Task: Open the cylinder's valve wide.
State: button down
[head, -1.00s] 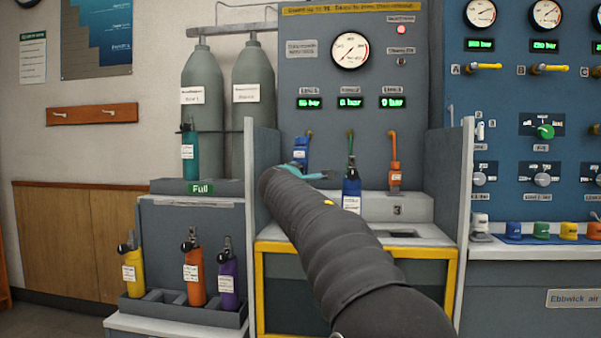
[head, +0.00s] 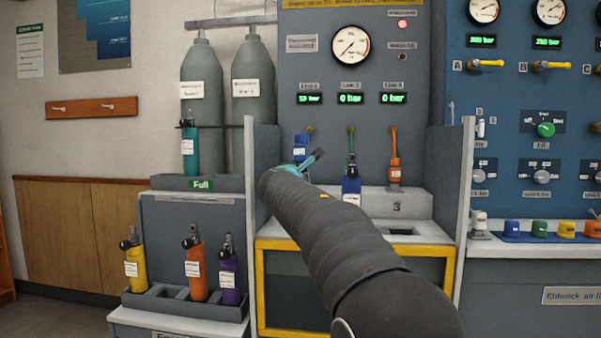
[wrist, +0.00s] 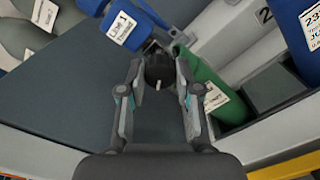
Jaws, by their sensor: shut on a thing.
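In the wrist view, my gripper (wrist: 159,67) has its two fingers closed in on the sides of a black valve knob (wrist: 158,72) with a white mark. A green cylinder (wrist: 207,82) with a white label lies right beside the knob and appears to carry it. In the head view, my gripper (head: 304,163) is at the left bay of the bench, below the blue Line 1 connector (head: 301,146). My arm hides the green cylinder and the knob there. The Line 1 display (head: 309,99) shows a reading in the fifties; the other two lines read 0 bar.
A blue cylinder (head: 351,186) stands close to the right of my gripper, under the green hose. A grey partition (head: 262,150) stands close on the left. An orange connector (head: 395,170) hangs further right. Yellow, orange and purple cylinders stand in a rack (head: 172,306) at lower left.

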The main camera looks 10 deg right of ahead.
jog(key=shift+f, duration=0.1)
jog(key=c, duration=0.8)
grip_release()
jog(key=v, duration=1.2)
